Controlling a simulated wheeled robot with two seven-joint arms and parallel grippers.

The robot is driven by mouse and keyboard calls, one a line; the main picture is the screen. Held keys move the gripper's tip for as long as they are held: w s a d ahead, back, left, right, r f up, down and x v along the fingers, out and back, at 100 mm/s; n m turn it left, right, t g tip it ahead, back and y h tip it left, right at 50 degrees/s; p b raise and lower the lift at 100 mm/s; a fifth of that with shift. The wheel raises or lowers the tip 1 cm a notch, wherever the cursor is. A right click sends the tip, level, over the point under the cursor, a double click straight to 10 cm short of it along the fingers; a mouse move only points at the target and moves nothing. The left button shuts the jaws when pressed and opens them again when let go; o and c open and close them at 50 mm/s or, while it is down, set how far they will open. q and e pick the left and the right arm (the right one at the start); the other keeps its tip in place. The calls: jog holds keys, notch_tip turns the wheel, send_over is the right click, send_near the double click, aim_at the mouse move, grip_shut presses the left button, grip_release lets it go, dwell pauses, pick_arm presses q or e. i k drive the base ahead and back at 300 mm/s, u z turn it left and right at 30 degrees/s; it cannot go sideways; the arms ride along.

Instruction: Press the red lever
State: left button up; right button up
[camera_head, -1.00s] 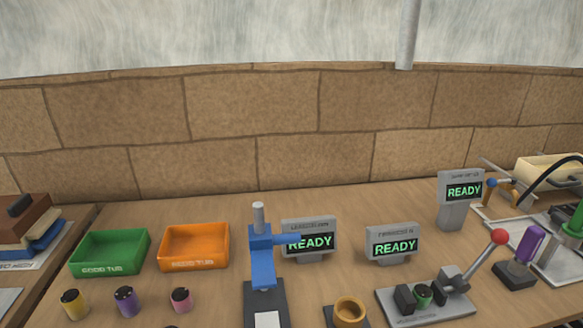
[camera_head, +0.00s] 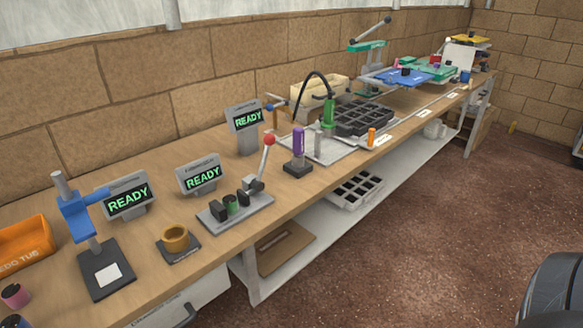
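The red lever (camera_head: 267,147) is a grey rod with a red ball on top, standing up and tilted slightly right. It rises from a grey clamp fixture (camera_head: 236,210) on the bench, near the middle of the head view. A small green plug (camera_head: 231,203) sits between dark jaws on the fixture's left part. Neither of my grippers shows in the head view. Nothing touches the lever.
A purple-handled tool (camera_head: 298,146) stands just right of the lever. Screens reading READY (camera_head: 202,178) stand behind the fixture. Bare floor (camera_head: 410,220) lies in front of the bench.

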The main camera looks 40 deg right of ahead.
aim_at(268, 140)
jog(key=z, duration=2.3)
jog(key=i, duration=2.05)
jog(key=u, duration=3.25)
jog(key=k, duration=0.8)
jog(key=z, duration=0.55)
jog(key=i, duration=0.5)
jog(key=z, duration=0.05)
